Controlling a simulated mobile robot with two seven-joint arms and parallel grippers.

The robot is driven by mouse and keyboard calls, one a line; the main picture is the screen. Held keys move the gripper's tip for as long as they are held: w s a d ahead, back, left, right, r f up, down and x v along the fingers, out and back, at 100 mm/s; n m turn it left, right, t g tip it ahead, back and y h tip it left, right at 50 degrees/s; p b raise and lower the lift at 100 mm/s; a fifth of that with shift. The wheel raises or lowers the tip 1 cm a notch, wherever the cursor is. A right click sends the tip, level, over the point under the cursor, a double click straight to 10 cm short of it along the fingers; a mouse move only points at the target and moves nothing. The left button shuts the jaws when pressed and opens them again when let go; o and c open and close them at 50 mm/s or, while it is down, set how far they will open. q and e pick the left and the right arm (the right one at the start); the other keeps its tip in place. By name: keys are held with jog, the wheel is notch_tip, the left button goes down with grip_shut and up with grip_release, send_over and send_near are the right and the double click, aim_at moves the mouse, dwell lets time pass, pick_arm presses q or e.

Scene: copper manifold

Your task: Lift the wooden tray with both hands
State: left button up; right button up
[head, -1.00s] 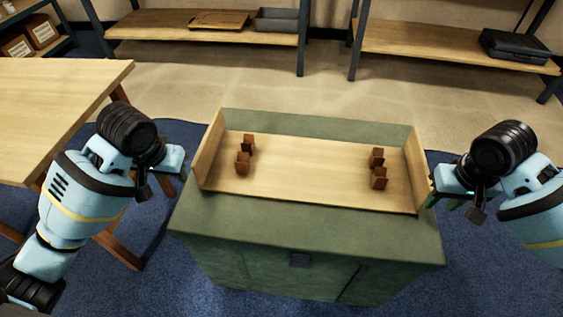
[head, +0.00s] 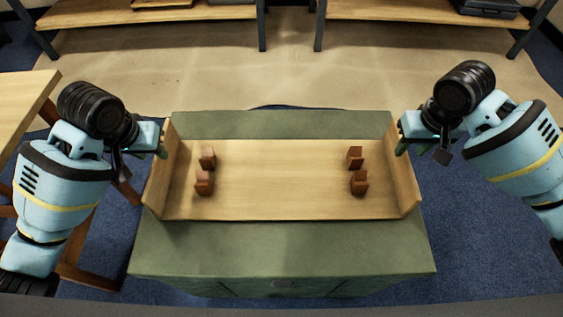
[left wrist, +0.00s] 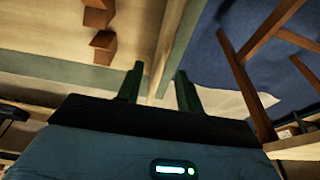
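The wooden tray (head: 280,185) lies flat on a green cabinet, with a raised wall at its left and right ends. Small brown wooden blocks stand in pairs at its left (head: 205,182) and right (head: 359,182). My left gripper (head: 160,148) is at the left end wall, towards its far part. In the left wrist view my left gripper (left wrist: 160,88) has its fingers apart, with the wall's edge running between them. My right gripper (head: 402,146) is at the right end wall's far part. Its fingertips are small and partly hidden, so its opening is unclear.
The green cabinet (head: 280,250) has bare top in front of and behind the tray. A wooden table (head: 22,105) stands at the left, close to my left arm. Shelves (head: 400,10) stand at the back beyond clear floor.

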aim_at(163, 163)
pick_arm(q)
jog(key=shift+s, duration=0.15)
pick_arm(e)
jog(key=shift+s, duration=0.2)
